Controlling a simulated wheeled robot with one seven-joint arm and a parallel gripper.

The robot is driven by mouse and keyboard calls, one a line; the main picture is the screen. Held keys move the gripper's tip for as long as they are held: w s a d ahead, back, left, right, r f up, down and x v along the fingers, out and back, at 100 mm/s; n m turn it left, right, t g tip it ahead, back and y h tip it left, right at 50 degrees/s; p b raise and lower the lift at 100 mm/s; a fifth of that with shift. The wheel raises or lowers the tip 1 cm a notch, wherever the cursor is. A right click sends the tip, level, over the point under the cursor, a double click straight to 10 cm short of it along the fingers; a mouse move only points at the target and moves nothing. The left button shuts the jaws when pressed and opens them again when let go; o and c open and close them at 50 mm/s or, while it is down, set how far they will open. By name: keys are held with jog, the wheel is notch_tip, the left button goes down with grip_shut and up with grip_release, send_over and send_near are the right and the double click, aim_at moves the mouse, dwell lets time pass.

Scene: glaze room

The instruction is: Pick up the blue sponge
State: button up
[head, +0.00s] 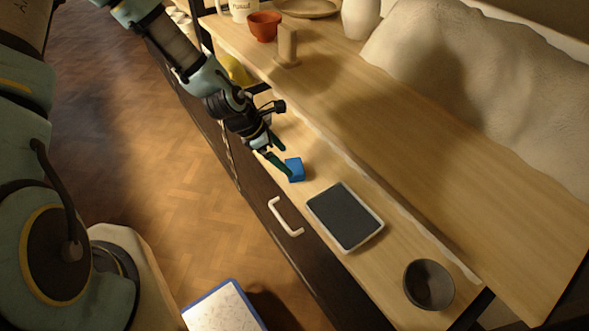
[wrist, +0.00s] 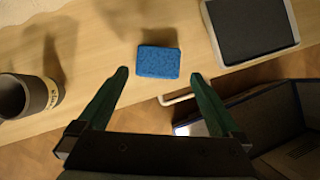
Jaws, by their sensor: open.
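The blue sponge (head: 294,169) lies on the lower wooden shelf, close to its front edge. In the wrist view the sponge (wrist: 158,62) is a small textured block just beyond the fingertips and roughly midway between them. My gripper (head: 278,160) is open and empty, with its green fingers beside the sponge in the head view. The wrist view shows both fingers of my gripper (wrist: 160,74) spread wider than the sponge. I cannot tell the exact height of the fingertips above the shelf.
A dark-topped tray with a pale rim (head: 376,233) lies right of the sponge, and a dark bowl (head: 429,286) stands farther right. A dark cup (wrist: 38,94) stands left of the sponge. A raised wooden shelf (head: 400,170) runs behind. A white handle (head: 285,217) juts from the front.

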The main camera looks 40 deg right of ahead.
aim_at(295, 166)
jog(key=shift+d+p+x, duration=0.25)
jog(key=shift+p+x, duration=0.35)
jog(key=shift+x, duration=2.55)
jog(key=shift+w+r, duration=0.1)
jog(key=shift+r, duration=0.05)
jog(key=c, duration=1.2)
jog(key=shift+r, duration=0.15)
jog(key=shift+r, duration=0.55)
notch_tip(295, 166, up, 2)
jog(key=shift+r+b, duration=0.1)
jog(key=shift+b, duration=0.4)
jog(key=w+a+b, duration=0.1)
jog(key=w+a, duration=0.3)
jog(key=a, duration=0.4)
jog(key=w+a+b, duration=0.1)
jog(key=w+a, duration=0.2)
jog(key=a, duration=0.5)
jog(key=shift+w+a, duration=0.15)
jog(key=shift+w, duration=0.25)
